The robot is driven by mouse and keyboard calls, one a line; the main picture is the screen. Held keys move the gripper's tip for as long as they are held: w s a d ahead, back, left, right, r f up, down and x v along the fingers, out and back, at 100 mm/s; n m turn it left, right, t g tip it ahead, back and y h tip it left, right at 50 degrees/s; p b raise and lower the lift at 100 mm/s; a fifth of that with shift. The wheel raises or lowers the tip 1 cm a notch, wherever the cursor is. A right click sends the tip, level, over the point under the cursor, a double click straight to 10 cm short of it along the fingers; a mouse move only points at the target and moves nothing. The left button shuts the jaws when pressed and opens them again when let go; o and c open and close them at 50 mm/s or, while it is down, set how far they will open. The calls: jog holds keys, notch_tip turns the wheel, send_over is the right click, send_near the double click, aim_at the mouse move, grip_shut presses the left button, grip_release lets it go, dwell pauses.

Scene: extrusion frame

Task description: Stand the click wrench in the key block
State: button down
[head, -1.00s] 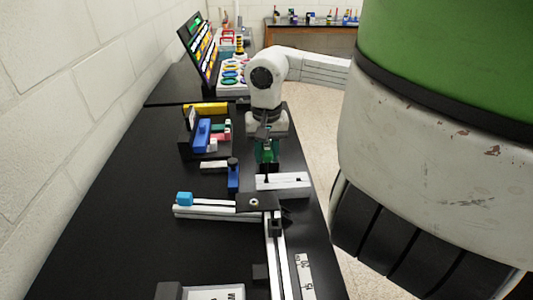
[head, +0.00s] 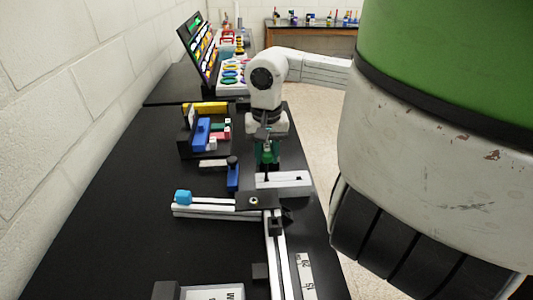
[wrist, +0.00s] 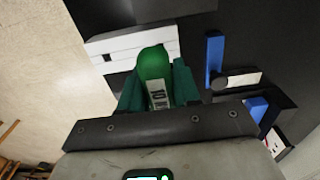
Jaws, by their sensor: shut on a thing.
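My gripper (head: 268,158) is shut on the green handle of the click wrench (wrist: 153,65), which carries a white label. The wrench hangs upright below my wrist, and its thin dark shaft (head: 267,177) points down at the left end of a white block. This white block (head: 290,184) has a small dark opening in its top, to the right of the shaft. It also shows beyond the handle in the wrist view (wrist: 108,45). I cannot tell for sure whether it is the key block, or whether the shaft tip touches it. The handle hides the tip in the wrist view.
A white slotted frame with a dark corner plate (head: 256,201) stands just in front of the block. A blue upright tool (head: 233,174) is close to the left. A dark bin of coloured parts (head: 204,136) stands further back. The left of the black table is clear.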

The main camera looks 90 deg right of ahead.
jog(key=shift+f+b, duration=1.7)
jog(key=shift+b, duration=0.2)
jog(key=c, duration=0.7)
grip_release()
jog(key=shift+r, duration=0.1)
notch_tip(320, 180, up, 11)
jog(key=shift+f+b, duration=0.15)
jog(key=shift+b, duration=0.25)
